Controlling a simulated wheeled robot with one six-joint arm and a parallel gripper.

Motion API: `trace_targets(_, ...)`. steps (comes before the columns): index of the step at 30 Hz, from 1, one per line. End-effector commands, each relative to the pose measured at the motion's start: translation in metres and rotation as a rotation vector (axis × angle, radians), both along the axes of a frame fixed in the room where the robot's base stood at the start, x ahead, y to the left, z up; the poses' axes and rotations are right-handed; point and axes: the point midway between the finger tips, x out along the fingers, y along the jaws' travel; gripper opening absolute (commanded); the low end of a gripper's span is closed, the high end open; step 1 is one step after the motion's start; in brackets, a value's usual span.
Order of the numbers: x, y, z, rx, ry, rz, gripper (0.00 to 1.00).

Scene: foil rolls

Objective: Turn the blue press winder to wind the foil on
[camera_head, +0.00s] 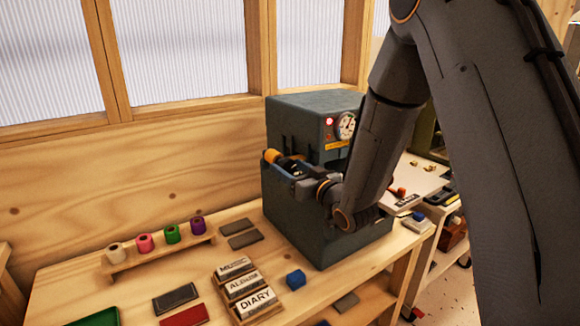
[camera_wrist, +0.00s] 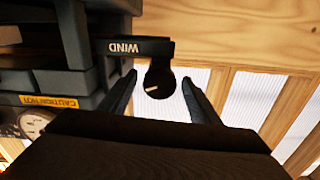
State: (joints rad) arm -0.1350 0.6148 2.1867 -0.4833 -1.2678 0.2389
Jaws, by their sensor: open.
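The blue-grey press (camera_head: 300,225) stands on the wooden bench, with a gauge and a red button on its upper front. In the wrist view, a dark bracket lettered WIND (camera_wrist: 140,47) holds a round black winder knob (camera_wrist: 158,92) with a pale mark. My gripper (camera_wrist: 160,96) is open, with one finger on each side of the knob; I cannot tell whether either touches it. In the head view my gripper (camera_head: 296,170) is at the press's left part, and my arm hides some of the front. An orange roll-like piece (camera_head: 272,156) shows beside it.
A wooden rack (camera_head: 165,254) holds several coloured rolls. Lettered blocks (camera_head: 244,287), a blue cube (camera_head: 296,280), grey slabs and a red slab (camera_head: 184,316) lie on the bench. A wooden wall with windows is close behind. A white-topped table stands right of the press.

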Motion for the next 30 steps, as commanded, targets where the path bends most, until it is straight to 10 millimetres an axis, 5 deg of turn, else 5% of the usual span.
trace_targets(7, 0.0011, 0.0005, -0.0004, 0.000, 0.000, 0.000, 0.57)
trace_targets(15, 0.0010, 0.0003, -0.0003, 0.000, 0.000, 0.000, 0.16)
trace_targets(30, 0.0009, 0.0003, -0.0003, 0.009, 0.007, 0.000, 0.16)
